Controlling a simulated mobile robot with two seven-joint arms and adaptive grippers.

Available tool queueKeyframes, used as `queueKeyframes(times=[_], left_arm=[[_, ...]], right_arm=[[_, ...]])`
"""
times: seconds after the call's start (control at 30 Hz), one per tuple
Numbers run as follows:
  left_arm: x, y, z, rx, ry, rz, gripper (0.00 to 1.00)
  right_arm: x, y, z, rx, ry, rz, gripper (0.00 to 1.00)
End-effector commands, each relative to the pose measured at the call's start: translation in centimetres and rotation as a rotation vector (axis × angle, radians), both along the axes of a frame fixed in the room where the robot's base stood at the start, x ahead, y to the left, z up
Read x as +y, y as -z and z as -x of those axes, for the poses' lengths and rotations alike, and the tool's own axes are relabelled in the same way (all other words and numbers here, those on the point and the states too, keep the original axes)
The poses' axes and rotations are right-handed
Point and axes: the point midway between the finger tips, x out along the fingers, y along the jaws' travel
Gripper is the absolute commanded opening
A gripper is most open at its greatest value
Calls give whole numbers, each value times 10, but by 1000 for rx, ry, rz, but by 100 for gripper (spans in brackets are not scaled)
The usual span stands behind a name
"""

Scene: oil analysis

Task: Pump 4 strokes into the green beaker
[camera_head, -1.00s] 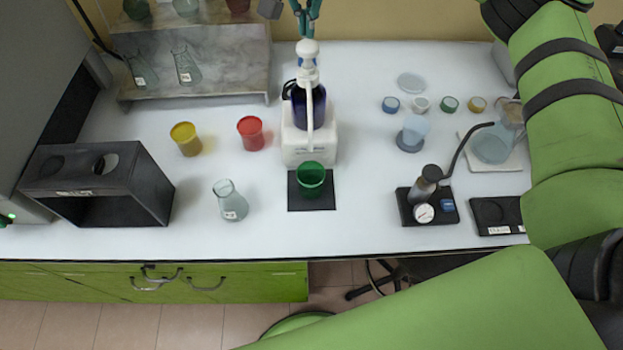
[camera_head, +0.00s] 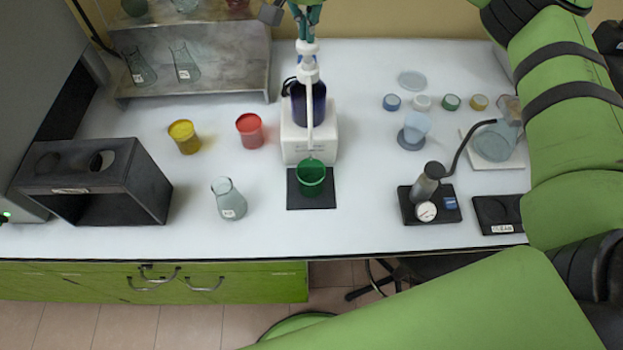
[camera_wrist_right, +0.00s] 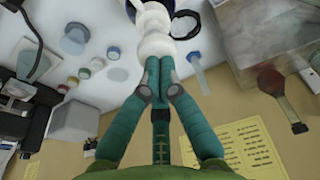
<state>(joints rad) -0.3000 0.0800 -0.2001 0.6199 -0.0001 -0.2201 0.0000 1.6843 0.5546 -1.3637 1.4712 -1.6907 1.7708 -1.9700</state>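The green beaker (camera_head: 312,179) stands upright on a black square pad (camera_head: 325,201). Behind it, a dark blue pump bottle (camera_head: 318,104) sits in a white holder (camera_head: 296,149). Its long white spout (camera_head: 310,125) reaches down toward the beaker's mouth. The white pump head (camera_head: 307,47) also shows in the right wrist view (camera_wrist_right: 156,45). My right gripper (camera_head: 306,28) is above the pump head, its teal fingers shut side by side (camera_wrist_right: 159,62) at the top of the head, apparently touching it. I cannot tell the liquid level in the beaker. My left gripper is not in view.
Yellow (camera_head: 185,137) and red (camera_head: 250,131) beakers and a glass flask (camera_head: 229,199) stand left of the pump. A black box (camera_head: 130,195) and grey shelf (camera_head: 200,85) are further left. A gauge device (camera_head: 430,197) and several small jars are right. My green arm covers the right edge.

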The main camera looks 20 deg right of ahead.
Motion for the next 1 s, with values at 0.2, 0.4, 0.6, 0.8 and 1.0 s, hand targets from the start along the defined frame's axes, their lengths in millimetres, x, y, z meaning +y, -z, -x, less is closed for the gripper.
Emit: queueKeyframes(times=[0.2, 0.4, 0.6, 0.8, 1.0], left_arm=[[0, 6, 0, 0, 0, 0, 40], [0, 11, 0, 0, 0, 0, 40], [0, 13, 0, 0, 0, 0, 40], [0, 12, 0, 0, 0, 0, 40], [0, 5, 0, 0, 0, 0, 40]], right_arm=[[0, 10, 0, 2, 0, 0, 0], [0, 18, 1, 4, 0, 1, 0], [0, 22, 1, 5, -1, 1, 0], [0, 22, 1, 8, -1, 1, 0], [0, 13, 1, 9, -1, 2, 0]])
